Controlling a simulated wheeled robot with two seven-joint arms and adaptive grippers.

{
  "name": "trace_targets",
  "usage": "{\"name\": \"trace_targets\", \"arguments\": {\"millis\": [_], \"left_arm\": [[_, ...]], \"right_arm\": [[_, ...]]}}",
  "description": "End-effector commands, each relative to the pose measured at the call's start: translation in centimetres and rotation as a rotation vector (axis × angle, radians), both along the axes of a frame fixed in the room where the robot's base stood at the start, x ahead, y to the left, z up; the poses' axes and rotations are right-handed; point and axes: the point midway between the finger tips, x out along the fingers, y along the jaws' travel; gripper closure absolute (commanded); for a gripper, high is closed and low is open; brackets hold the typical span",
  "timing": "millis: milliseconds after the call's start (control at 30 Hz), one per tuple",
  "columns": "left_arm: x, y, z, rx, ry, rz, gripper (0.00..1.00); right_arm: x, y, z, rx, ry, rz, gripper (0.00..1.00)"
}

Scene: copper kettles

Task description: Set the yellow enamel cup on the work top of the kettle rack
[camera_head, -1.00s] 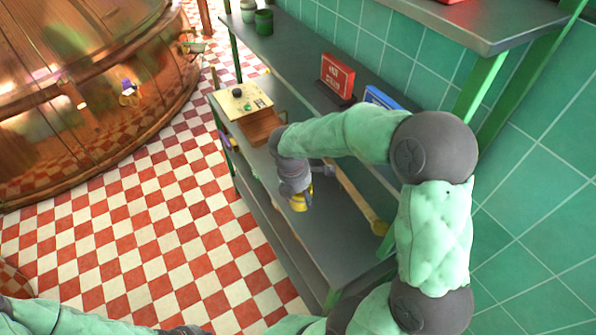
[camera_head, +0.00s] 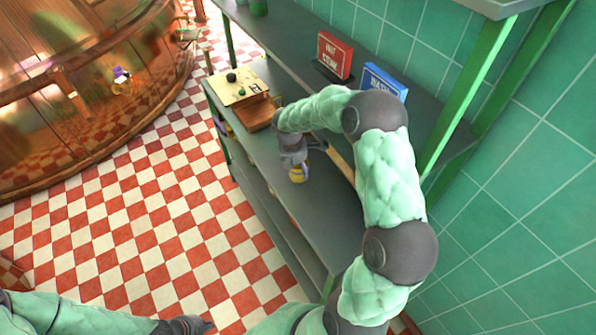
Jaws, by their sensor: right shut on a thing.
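The yellow enamel cup (camera_head: 298,174) shows as a small yellow patch at the tip of my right gripper (camera_head: 297,168). My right gripper points down and is shut on the cup; the fingers and wrist hide most of it. The cup is over the grey work top (camera_head: 325,217) of the kettle rack, and I cannot tell whether it touches the surface. My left gripper (camera_head: 192,325) is low at the bottom edge, over the checkered floor and away from the rack. Its fingers are too small to read.
A cream board with dark knobs (camera_head: 236,87) and a brown wooden box (camera_head: 260,112) stand at the far end of the work top. A red sign (camera_head: 334,55) and a blue sign (camera_head: 385,82) are on the shelf behind. Green posts (camera_head: 468,95) rise at right.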

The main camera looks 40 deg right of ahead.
Motion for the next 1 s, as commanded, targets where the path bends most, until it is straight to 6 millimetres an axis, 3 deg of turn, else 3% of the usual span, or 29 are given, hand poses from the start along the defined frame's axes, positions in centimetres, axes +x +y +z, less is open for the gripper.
{"name": "trace_targets", "arguments": {"millis": [100,467,500,600,1000], "left_arm": [[-0.01,-0.01,-0.67,0.000,0.000,0.000,1.00],[0.00,0.00,-0.68,0.000,0.000,0.000,1.00],[0.00,-0.01,-0.70,0.000,0.000,0.000,1.00],[0.00,0.00,-0.66,0.000,0.000,0.000,1.00],[-0.01,-0.01,-0.50,0.000,0.000,0.000,1.00]], "right_arm": [[-0.05,0.01,-1.66,0.001,0.001,-0.001,0.76],[-0.04,0.04,-1.90,0.001,0.000,-0.001,0.76],[-0.05,0.04,-1.96,0.001,0.001,-0.001,0.34],[-0.05,0.05,-1.90,0.001,0.000,-0.001,0.11],[-0.02,0.04,-1.54,0.001,0.000,-0.001,0.11]]}}
